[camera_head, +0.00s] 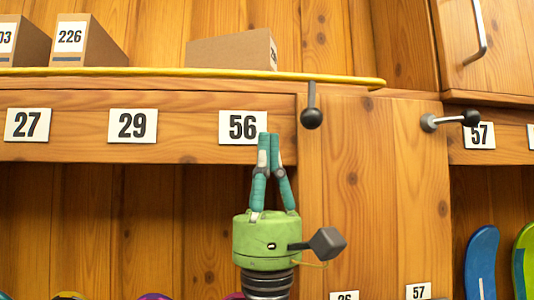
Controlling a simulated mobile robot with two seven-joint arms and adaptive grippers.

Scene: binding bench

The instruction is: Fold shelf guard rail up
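The yellow guard rail (180,72) runs along the front edge of the upper shelf (200,85), at about board height, from the left edge of the picture to a rounded end right of the shelf. It lies low, in front of the bases of the boxes. My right gripper (268,136) is below the rail, pointing up, in front of the number 56 plate (242,126). Its two teal fingers are together at the tips, with nothing seen between them. It is apart from the rail. My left gripper is not in view.
Cardboard boxes (232,51) stand on the shelf behind the rail. A dark lever with a ball knob (312,118) hangs near the rail's right end; another knobbed lever (448,121) sticks out further right. A cabinet door handle (478,35) is at top right. Boards (481,262) stand at lower right.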

